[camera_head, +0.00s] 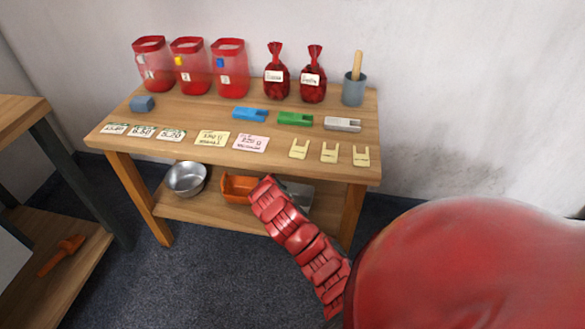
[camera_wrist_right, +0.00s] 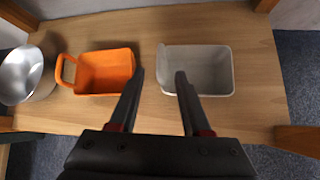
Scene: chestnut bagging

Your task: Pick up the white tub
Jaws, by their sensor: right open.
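The white tub (camera_wrist_right: 210,70), greyish white and empty, stands on the lower wooden shelf in the right wrist view. In the head view only part of it (camera_head: 303,194) shows beside my red arm. My right gripper (camera_wrist_right: 160,75) is open and empty. In the wrist picture its right finger overlaps the tub's left part, and its left finger lies in front of the gap between the tub and an orange tub. I cannot tell the height of the fingers above the shelf. My left gripper is not in view.
The orange tub (camera_wrist_right: 105,72) with a handle and a metal bowl (camera_wrist_right: 22,75) stand left of the white tub on the shelf (camera_wrist_right: 240,25). The tabletop (camera_head: 190,115) above holds red containers, bags, cards and scoops. Table legs flank the shelf. Shelf right of the white tub is clear.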

